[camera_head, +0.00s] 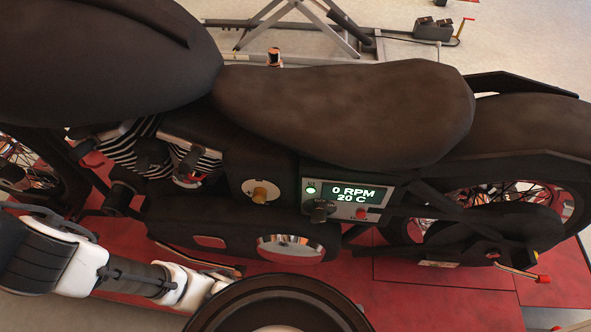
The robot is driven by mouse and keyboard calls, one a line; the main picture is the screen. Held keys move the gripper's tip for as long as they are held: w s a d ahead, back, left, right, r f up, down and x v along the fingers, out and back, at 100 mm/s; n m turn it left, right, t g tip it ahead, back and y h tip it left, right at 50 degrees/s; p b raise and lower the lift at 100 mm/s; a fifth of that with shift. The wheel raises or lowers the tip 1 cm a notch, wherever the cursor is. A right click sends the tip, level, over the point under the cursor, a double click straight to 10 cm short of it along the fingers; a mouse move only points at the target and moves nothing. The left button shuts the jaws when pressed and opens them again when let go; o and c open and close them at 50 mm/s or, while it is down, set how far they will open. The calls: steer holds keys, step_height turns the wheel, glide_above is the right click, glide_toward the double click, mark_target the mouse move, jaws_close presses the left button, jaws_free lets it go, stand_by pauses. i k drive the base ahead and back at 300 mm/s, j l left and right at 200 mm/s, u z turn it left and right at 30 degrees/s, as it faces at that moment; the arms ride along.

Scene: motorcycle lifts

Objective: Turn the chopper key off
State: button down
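The dark chopper (340,105) stands side-on across the view. A brass-coloured key or knob (260,193) sits on the dark side cover below the seat. Right of it is a display panel (347,197) reading "0 RPM 20 C", with a lit green light (311,189), a dark switch or key (321,211) and a red button (361,214). I cannot tell for certain which of the brass and dark parts is the key, or its turned position. My white and black arm (130,276) reaches in from the lower left. My gripper's fingers are not visible.
A red lift platform (420,272) lies under the chopper. A round chrome cover (290,247) is below the panel. A small lever with a red tip (525,274) sticks out near the rear wheel. Another lift's grey frame (300,25) stands behind, on pale floor.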

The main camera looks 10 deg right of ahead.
mark_target(320, 215)
steer(key=z, duration=0.3)
steer(key=k+j, duration=0.15)
steer(key=j, duration=0.2)
steer(key=k+j, duration=0.1)
steer(key=j, duration=0.3)
steer(key=k+j+z, duration=0.1)
steer(key=j, duration=0.25)
steer(key=k+j, duration=0.2)
steer(key=j, duration=0.2)
steer(key=k+j+z, duration=0.1)
steer(key=j, duration=0.25)
steer(key=k+j, duration=0.2)
steer(key=j, duration=0.15)
